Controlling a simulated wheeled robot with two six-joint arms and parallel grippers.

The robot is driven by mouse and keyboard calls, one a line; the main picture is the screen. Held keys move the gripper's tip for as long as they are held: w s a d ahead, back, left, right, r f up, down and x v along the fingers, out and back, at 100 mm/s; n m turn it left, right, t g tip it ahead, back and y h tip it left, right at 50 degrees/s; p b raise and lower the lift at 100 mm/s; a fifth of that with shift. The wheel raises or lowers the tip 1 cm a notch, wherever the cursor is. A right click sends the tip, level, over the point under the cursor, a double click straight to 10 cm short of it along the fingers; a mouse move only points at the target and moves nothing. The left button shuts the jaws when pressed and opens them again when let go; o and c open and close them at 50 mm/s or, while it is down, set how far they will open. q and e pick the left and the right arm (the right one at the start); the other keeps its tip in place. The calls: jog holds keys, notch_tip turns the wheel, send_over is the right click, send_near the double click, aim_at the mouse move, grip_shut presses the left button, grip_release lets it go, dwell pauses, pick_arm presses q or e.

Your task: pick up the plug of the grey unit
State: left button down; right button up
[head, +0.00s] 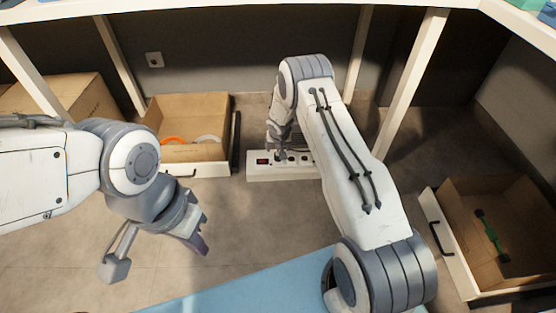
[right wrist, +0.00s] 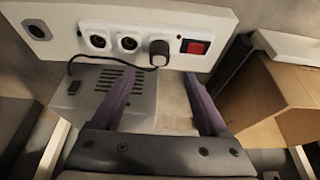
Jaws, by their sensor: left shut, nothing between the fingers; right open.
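A white power strip (head: 258,171) lies on the floor in the head view. In the right wrist view the strip (right wrist: 225,18) has a red switch, round sockets and a dark plug (right wrist: 159,52) seated beside the switch. A thin black cable runs from the plug toward a light grey vented unit (right wrist: 85,95) beside the strip. My left gripper (head: 203,250) is shut and empty, away from the strip.
An open carton (head: 190,103) with orange and white rings stands left of the strip, with a dark upright bar (head: 236,140) between. Another open carton (head: 520,230) holds a green and black item at right. White shelf posts (head: 412,85) stand nearby.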

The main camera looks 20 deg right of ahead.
aim_at(278, 157)
jog(key=b+x, duration=0.3)
jog(key=x, duration=0.3)
jog(key=shift+f+b, duration=0.4)
jog(key=shift+r, duration=0.1)
grip_shut()
